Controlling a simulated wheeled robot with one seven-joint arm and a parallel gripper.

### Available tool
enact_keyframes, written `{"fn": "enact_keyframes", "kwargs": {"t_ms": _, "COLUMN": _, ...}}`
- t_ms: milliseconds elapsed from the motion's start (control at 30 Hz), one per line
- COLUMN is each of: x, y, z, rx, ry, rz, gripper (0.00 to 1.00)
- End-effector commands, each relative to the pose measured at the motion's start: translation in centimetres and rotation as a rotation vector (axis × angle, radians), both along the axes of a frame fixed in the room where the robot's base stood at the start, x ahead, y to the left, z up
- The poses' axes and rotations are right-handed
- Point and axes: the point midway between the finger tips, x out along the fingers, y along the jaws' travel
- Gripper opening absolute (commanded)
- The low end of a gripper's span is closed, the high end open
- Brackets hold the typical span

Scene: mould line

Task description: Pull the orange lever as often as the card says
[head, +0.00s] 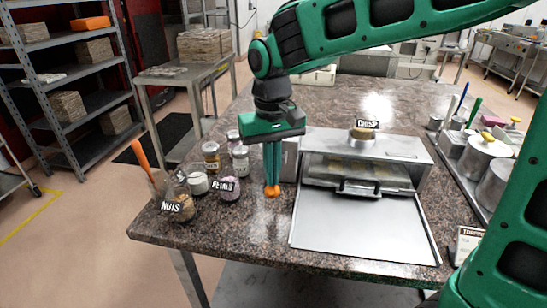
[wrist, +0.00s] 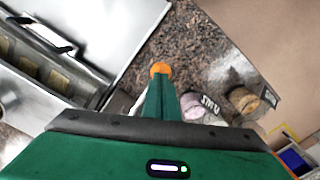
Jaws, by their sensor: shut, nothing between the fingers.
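The orange lever's round knob (head: 271,191) is beside the left side of the steel machine (head: 365,145). My gripper (head: 272,181) points down with its fingers together, its tips right at the knob. In the wrist view the knob (wrist: 160,69) shows just beyond the tips of my gripper (wrist: 160,80). I cannot tell whether the tips touch it. The lever's arm is hidden behind the fingers. A white card (head: 468,244) with dark print, partly readable as "TOPPING", stands at the right table edge, partly covered by my arm. Its count is not readable.
Jars stand left of the lever, including nuts (head: 180,208) and a pink-filled jar (head: 228,188). An upright orange handle (head: 141,158) rises behind the nuts. A flat steel tray (head: 362,228) lies before the machine. Lidded steel pots (head: 484,158) stand at right.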

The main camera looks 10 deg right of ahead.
Motion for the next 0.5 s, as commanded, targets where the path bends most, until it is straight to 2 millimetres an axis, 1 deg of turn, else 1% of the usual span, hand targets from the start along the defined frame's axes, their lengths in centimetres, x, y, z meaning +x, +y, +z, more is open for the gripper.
{"fn": "enact_keyframes", "kwargs": {"t_ms": 267, "x": 0.0, "y": 0.0, "z": 0.3, "rx": 0.0, "ry": -0.001, "rz": 0.0, "gripper": 0.0}}
{"fn": "enact_keyframes", "kwargs": {"t_ms": 500, "x": 0.0, "y": 0.0, "z": 2.1, "rx": 0.001, "ry": -0.002, "rz": 0.001, "gripper": 0.0}}
